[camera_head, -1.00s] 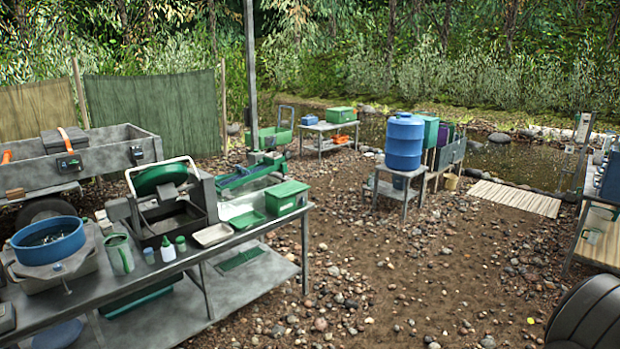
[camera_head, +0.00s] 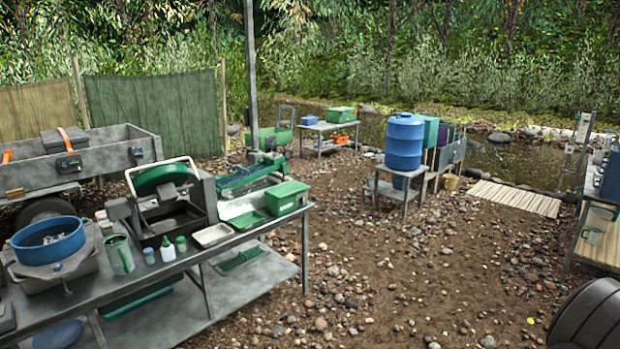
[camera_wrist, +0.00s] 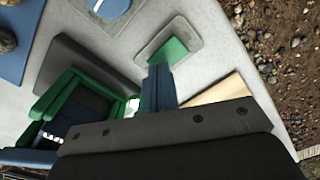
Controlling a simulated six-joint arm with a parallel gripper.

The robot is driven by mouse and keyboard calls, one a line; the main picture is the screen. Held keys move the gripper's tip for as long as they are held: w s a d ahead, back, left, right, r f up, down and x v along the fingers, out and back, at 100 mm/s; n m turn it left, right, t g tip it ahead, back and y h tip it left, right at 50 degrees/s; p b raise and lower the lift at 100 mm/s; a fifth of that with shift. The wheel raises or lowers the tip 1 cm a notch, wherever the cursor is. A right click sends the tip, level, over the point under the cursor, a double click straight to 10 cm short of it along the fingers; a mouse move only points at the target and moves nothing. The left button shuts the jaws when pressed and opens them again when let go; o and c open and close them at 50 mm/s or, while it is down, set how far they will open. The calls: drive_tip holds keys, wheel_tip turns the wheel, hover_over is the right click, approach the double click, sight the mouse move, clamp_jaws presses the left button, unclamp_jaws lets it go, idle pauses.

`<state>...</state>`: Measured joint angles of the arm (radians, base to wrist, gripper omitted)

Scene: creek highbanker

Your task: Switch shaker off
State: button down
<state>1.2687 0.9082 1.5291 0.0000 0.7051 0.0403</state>
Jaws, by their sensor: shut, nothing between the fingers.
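In the wrist view, my gripper (camera_wrist: 158,72) shows as blue fingers close together, with nothing seen between them. The fingertips lie at the near edge of a green square (camera_wrist: 173,49) on a rounded grey plate (camera_wrist: 150,48). It looks like a switch, but I see no label. I cannot tell whether the fingers touch it. My gripper is not seen in the head view. No shaker is marked; a blue round tub (camera_head: 48,243) sits on a grey base on the left bench.
In the wrist view, a green frame (camera_wrist: 62,98) and a dark grey panel (camera_wrist: 95,68) lie left of my fingers on a pale surface (camera_wrist: 235,75). A light wooden piece (camera_wrist: 218,90) is at right, with gravel beyond. In the head view, the right bench (camera_head: 600,250) is partly cut off.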

drive_tip(key=shift+f, duration=0.4)
drive_tip(key=shift+r, duration=3.55)
drive_tip(key=shift+f, duration=0.1)
wheel_tip(320, 180, down, 7)
drive_tip(key=shift+r, duration=0.1)
